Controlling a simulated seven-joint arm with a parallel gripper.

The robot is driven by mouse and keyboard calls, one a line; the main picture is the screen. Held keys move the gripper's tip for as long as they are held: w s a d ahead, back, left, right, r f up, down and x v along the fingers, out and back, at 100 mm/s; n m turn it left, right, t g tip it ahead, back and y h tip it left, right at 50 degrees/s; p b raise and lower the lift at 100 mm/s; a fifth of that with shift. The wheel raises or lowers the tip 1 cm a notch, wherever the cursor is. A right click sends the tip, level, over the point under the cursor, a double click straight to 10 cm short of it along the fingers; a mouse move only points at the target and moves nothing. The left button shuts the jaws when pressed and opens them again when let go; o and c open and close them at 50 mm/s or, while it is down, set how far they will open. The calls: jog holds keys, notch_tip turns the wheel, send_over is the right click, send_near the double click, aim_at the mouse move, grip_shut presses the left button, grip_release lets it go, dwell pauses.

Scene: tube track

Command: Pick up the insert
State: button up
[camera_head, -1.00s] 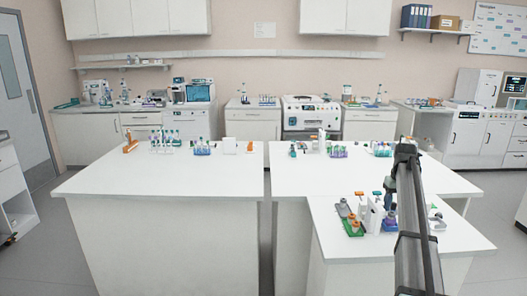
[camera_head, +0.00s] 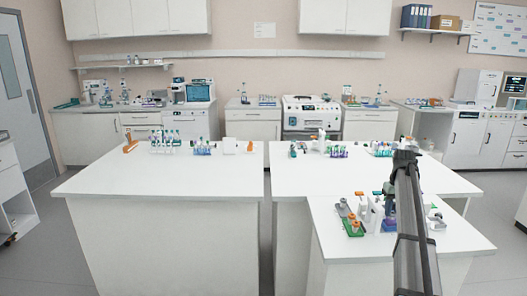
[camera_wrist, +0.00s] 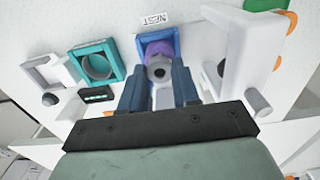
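The insert (camera_wrist: 158,50) looks like a purple round piece with a dark hole at its near side. In the wrist view it sits in a blue square nest (camera_wrist: 137,43) beside a label reading NEST. My gripper (camera_wrist: 157,76) is just over the nest, its two blue-grey fingers apart, one on each side of the insert's near part. Whether the fingers touch the insert cannot be told. In the head view my gripper (camera_head: 388,196) is low over the right front table, and the insert there is too small to make out.
A teal square frame (camera_wrist: 119,60) with a round opening stands left of the nest. A white upright bracket (camera_wrist: 245,50) stands close on the right, with orange and green parts beyond. The right front table (camera_head: 345,245) has bare room at its front.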

aim_at(392, 213)
jog(key=shift+c, duration=1.1)
jog(key=shift+r, duration=0.15)
jog(key=shift+r, duration=2.6)
